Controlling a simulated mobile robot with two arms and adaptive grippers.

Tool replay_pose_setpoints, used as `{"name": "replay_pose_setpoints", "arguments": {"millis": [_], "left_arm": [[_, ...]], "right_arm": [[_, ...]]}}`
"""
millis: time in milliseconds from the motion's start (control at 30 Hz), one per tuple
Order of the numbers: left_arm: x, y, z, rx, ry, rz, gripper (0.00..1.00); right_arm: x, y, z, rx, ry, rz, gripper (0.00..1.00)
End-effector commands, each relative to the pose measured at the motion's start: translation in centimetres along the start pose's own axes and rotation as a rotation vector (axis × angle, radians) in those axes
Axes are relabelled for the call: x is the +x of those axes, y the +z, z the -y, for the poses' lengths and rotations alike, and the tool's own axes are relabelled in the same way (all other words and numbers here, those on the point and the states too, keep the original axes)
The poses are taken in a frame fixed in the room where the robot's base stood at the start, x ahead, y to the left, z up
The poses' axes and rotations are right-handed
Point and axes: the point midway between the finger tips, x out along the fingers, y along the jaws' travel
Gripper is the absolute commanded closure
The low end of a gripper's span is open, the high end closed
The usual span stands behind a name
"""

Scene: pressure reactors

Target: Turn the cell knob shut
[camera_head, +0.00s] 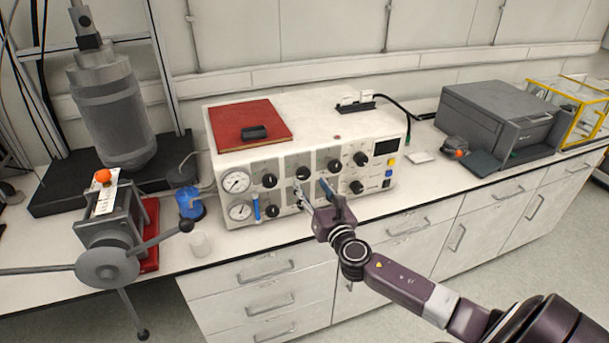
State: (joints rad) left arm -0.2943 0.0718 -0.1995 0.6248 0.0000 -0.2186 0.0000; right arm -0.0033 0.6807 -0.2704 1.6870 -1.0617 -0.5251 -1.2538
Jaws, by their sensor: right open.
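A white control box (375,208) stands on the bench, with two round gauges at the left of its front and several black knobs across it. The labels are too small to read, so I cannot tell which is the cell knob. In the upper row are knobs at the left (269,181), the middle (302,173) and the right (361,159). My right gripper (311,188) is open in front of the lower middle of the panel, its fingers pointing at the box. It partly hides the lower knobs there; I cannot tell whether it touches one. My left gripper is out of view.
A grey reactor cylinder (115,115) stands at the back left. In front are a spoked handwheel press (107,268) and a blue-topped bottle (190,203). A red pad (250,116) lies on the box. A dark grey machine (497,118) stands right.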

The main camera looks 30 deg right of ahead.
Motion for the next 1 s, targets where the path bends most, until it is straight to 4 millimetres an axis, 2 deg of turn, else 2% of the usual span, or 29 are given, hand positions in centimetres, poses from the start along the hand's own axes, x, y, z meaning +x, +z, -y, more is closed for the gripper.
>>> {"name": "replay_pose_setpoints", "arguments": {"millis": [133, 333, 500, 767, 1000], "left_arm": [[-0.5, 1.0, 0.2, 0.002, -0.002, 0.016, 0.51], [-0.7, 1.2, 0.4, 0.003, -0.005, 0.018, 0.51], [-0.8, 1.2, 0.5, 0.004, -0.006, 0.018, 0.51], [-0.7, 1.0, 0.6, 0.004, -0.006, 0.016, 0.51], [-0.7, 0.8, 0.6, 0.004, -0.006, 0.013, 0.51]], "right_arm": [[2.5, 0.2, 0.0, 0.003, -0.002, 0.002, 0.51], [5.0, 0.0, 0.0, 0.004, -0.002, 0.000, 0.51], [5.9, -0.1, 0.0, 0.004, -0.001, -0.002, 0.51], [6.0, -0.1, 0.0, 0.005, -0.001, -0.002, 0.51], [6.0, -0.1, 0.0, 0.005, -0.001, -0.002, 0.77]]}}
